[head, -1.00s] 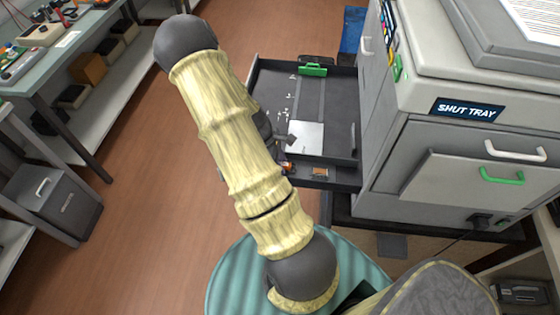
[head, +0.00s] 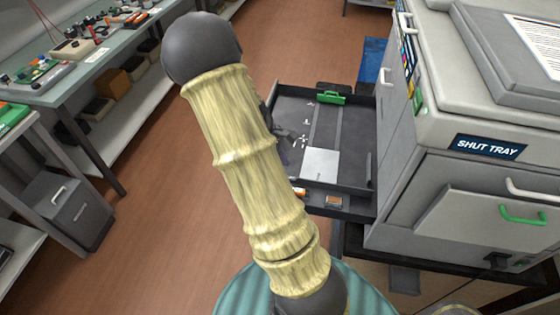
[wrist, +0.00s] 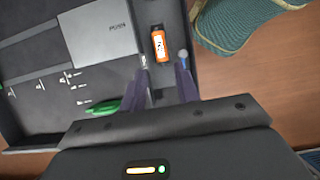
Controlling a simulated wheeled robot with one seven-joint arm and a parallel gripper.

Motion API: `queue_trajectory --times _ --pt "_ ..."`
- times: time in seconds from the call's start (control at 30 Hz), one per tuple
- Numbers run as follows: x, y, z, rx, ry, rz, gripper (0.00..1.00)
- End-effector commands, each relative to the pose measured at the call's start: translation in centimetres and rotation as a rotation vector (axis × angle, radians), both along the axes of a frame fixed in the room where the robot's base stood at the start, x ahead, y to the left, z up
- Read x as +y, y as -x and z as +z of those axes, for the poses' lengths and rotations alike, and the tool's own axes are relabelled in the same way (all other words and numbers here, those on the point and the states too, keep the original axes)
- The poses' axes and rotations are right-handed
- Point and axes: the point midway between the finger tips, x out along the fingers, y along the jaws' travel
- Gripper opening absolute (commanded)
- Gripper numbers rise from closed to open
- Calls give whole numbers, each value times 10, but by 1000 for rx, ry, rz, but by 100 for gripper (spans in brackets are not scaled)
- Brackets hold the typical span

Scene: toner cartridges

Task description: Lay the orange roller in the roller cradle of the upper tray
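The upper tray (head: 357,172) is an open dark drawer drawn out from the left of the big grey machine. My gripper (wrist: 164,60) is open and points into it; in the head view my arm hides most of it. A small orange piece (wrist: 158,42) with a white label lies in the narrow strip along the tray's edge, just beyond my fingertips and apart from them as far as I can tell. It also shows beside my arm in the head view (head: 300,192). I cannot tell whether it is the roller. I cannot make out the cradle.
A pale plate (head: 321,163) lies in the tray, and a small copper-coloured part (head: 333,201) sits in the front strip. A green latch (head: 331,98) stands at the tray's far end. The machine (head: 440,180) blocks the right. Floor is open left of the tray.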

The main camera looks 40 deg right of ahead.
Motion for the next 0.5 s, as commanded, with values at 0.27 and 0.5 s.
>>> queue_trajectory --times 0.27,0.5 --pt "4 -4 13 0 0 -1 32" --pt "4 -4 13 1 0 -1 32"
